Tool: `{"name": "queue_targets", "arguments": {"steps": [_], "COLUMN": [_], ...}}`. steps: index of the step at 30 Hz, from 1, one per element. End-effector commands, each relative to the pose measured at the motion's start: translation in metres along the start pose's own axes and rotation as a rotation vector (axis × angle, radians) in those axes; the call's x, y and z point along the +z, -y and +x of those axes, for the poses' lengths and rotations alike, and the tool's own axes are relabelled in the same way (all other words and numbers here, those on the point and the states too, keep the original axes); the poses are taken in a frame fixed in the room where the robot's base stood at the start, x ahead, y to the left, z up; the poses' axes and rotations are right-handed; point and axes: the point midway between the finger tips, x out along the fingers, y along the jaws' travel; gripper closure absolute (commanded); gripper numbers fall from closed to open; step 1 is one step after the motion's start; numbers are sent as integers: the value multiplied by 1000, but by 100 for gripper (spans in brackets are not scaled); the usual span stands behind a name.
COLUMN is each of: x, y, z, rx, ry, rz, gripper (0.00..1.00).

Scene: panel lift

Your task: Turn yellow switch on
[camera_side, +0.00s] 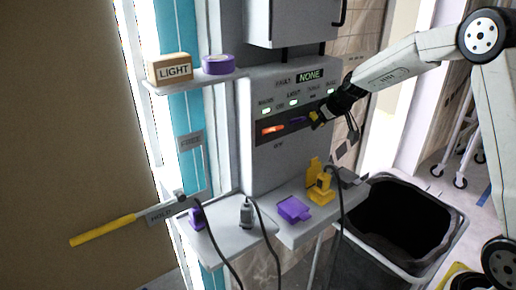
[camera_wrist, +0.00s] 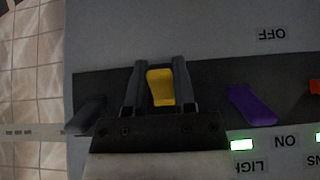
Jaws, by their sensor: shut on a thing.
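The yellow switch (camera_wrist: 161,88) sits on the dark strip of the panel, between the two fingers of my gripper (camera_wrist: 159,85) in the wrist view. My gripper is shut on it. In the side view the yellow switch (camera_side: 314,117) shows as a small yellow patch at the tip of my gripper (camera_side: 326,112), partly hidden by it. The panel (camera_side: 262,175) is grey, with a row of labels and lit green lamps above the strip. The ON label (camera_wrist: 286,141) and the OFF label (camera_wrist: 273,34) show in the wrist view.
A purple switch (camera_wrist: 251,104) stands beside my gripper, with a dark switch (camera_wrist: 88,113) on its other side. A lit red switch (camera_side: 273,129) is at the strip's left. Below are a shelf (camera_side: 281,232) with plugs and a black bin (camera_side: 392,262).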

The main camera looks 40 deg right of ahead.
Motion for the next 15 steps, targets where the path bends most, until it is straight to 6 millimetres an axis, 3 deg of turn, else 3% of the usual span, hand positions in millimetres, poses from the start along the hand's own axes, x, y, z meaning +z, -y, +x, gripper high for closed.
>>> {"name": "queue_targets", "arguments": {"steps": [15], "x": [-5], "y": [0], "z": [-8], "rx": [3], "ry": [-10], "rz": [-2], "gripper": [100]}}
